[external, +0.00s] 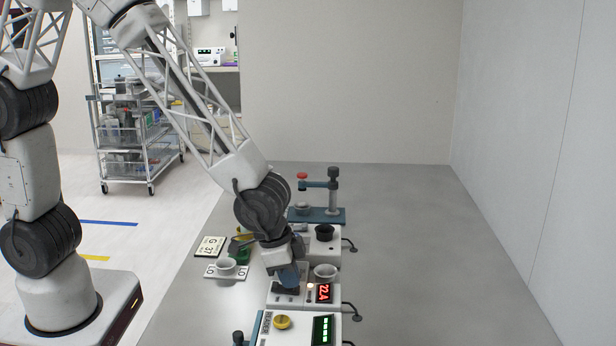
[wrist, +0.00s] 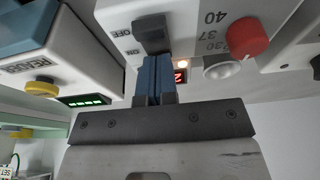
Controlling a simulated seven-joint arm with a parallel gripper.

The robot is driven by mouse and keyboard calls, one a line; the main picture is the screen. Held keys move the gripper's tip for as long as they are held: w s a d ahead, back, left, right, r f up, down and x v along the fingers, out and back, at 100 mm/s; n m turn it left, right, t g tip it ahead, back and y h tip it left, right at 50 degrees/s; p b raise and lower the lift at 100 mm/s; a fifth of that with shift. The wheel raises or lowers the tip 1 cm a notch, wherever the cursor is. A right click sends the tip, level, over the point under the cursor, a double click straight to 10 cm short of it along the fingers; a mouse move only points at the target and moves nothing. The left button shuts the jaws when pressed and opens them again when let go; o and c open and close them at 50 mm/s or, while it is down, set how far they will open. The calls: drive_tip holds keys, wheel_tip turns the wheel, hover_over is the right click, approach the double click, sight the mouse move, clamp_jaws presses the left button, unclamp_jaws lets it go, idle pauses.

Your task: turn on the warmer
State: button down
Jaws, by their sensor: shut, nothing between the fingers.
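The warmer (external: 290,299) is a white box on the grey table with a red-digit display (external: 323,292). In the wrist view its panel (wrist: 190,20) shows a black switch (wrist: 152,35) marked OFF and ON, a red knob (wrist: 246,38) by the numbers 40 and 37, and a glowing small lamp (wrist: 182,64). My gripper (external: 289,278) is low over the warmer. In the wrist view its blue fingers (wrist: 153,62) are shut and empty, their tips right at the switch's edge. I cannot tell whether they touch it. The red display is partly hidden by the fingers there.
A white device with a yellow button (external: 283,322) and green display (external: 323,330) stands in front. Behind are a dark-cupped device (external: 325,234) and a teal-based stand (external: 333,213). The table's right side is clear.

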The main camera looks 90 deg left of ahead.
drive_tip(key=shift+s+r, duration=0.15)
drive_tip(key=shift+s, duration=0.2)
drive_tip(key=shift+r, duration=0.15)
wheel_tip(320, 180, up, 14)
idle(1.1)
drive_tip(key=shift+s, duration=0.1)
